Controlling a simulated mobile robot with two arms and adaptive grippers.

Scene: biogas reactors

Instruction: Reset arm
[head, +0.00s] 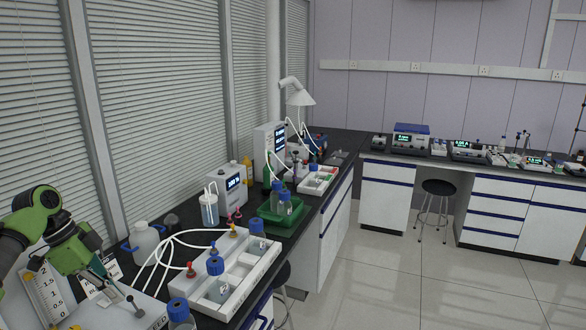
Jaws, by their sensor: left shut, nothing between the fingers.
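My left arm with green links comes in from the left edge. My left gripper (108,277) is at the lower left, pointing down and to the right above the near end of the bench. It is shut and holds nothing. Below it is a light box-like device (130,314) with a small knob on a stick; I cannot tell if the fingertips touch it. My right gripper is not in view.
A white tray (262,266) with blue-capped bottles and white tubes stands right of the gripper. A white jug (145,243), a green tray (268,215) and devices stand farther along the bench. A stool (438,188) and open floor lie to the right.

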